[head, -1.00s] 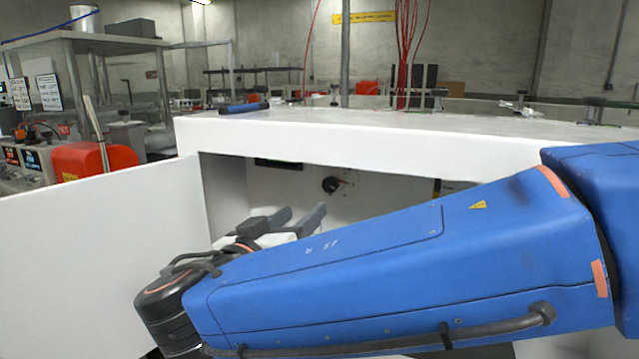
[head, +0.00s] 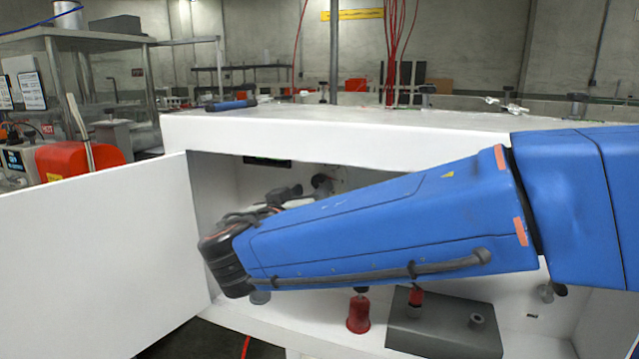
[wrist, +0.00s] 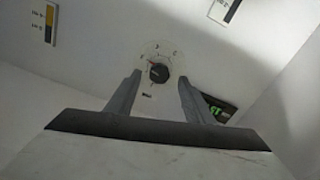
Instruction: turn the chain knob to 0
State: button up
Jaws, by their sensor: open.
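The knob is black and round on a pale dial plate, fixed to the white back wall inside the cabinet. In the wrist view the knob (wrist: 158,72) lies beyond and between my two fingertips. My gripper (wrist: 158,80) is open and its fingers sit apart on either side of the dial; I cannot tell whether they touch the wall. A red mark shows at the upper left of the knob; the dial lettering is too small to read. In the head view the knob (head: 322,184) is partly hidden behind my gripper (head: 305,190).
A dark display with green digits (wrist: 216,109) is at the lower right of the dial. The cabinet door (head: 95,255) stands open at left. Below my arm are a red object (head: 358,314) and a grey box (head: 440,335). The cabinet top (head: 340,130) is above my arm.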

aim_at(318, 184)
jog(key=shift+x, duration=3)
jog(key=c, duration=1)
